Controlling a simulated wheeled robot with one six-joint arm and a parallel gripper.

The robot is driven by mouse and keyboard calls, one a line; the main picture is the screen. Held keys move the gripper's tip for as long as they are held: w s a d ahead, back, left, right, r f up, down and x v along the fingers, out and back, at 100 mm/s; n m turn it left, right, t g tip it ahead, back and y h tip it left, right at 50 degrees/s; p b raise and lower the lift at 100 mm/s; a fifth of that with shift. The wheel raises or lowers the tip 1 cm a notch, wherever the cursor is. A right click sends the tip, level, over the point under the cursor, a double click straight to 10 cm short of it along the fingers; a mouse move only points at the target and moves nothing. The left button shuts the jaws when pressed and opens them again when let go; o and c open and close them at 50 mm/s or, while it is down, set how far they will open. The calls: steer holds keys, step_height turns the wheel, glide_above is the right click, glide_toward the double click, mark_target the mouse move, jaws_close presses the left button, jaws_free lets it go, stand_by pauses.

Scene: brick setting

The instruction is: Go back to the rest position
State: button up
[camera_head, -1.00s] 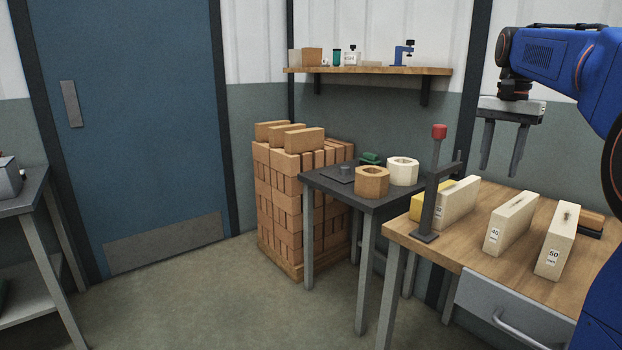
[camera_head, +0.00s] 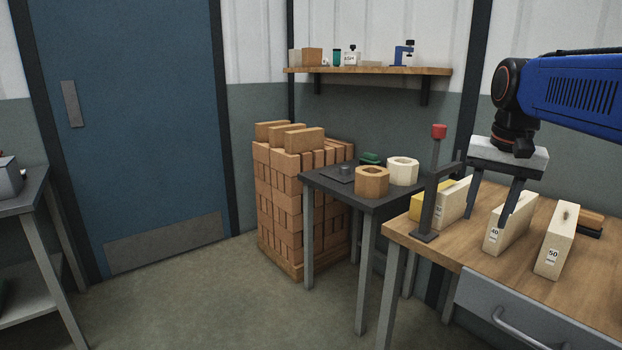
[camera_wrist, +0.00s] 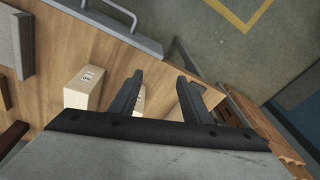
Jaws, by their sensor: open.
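My gripper (camera_head: 486,220) is open, with nothing between its fingers. In the head view it points down over the wooden workbench (camera_head: 415,246), and one finger overlaps the block marked 40 (camera_head: 494,241). I cannot tell whether they touch. In the wrist view my gripper (camera_wrist: 160,78) shows both fingers apart, with bare wood between them. The pale block marked 50 (camera_head: 556,240) stands right of the 40 block. It also shows in the wrist view (camera_wrist: 82,92), left of the fingers. Another pale block (camera_head: 455,204) stands to the left, behind a dark post.
The dark upright lever with a red knob (camera_head: 439,131) stands at the bench's left edge. A dark side table (camera_head: 330,185) carries a brown ring (camera_head: 372,181) and a cream ring (camera_head: 403,171). A brick stack (camera_head: 285,200) and wall shelf (camera_head: 370,70) are behind.

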steer(key=s+a+f+n+t, duration=0.1)
steer(key=s+a+f+n, duration=0.2)
steer(key=s+f, duration=0.6)
steer(key=s+a+f+n+t, duration=0.2)
steer(key=s+a+f+n, duration=0.1)
steer(key=s+f, duration=0.6)
step_height(320, 180, down, 2)
steer(key=shift+s+a+f, duration=0.15)
steer(key=shift+s+a, duration=0.1)
steer(key=shift+a, duration=0.35)
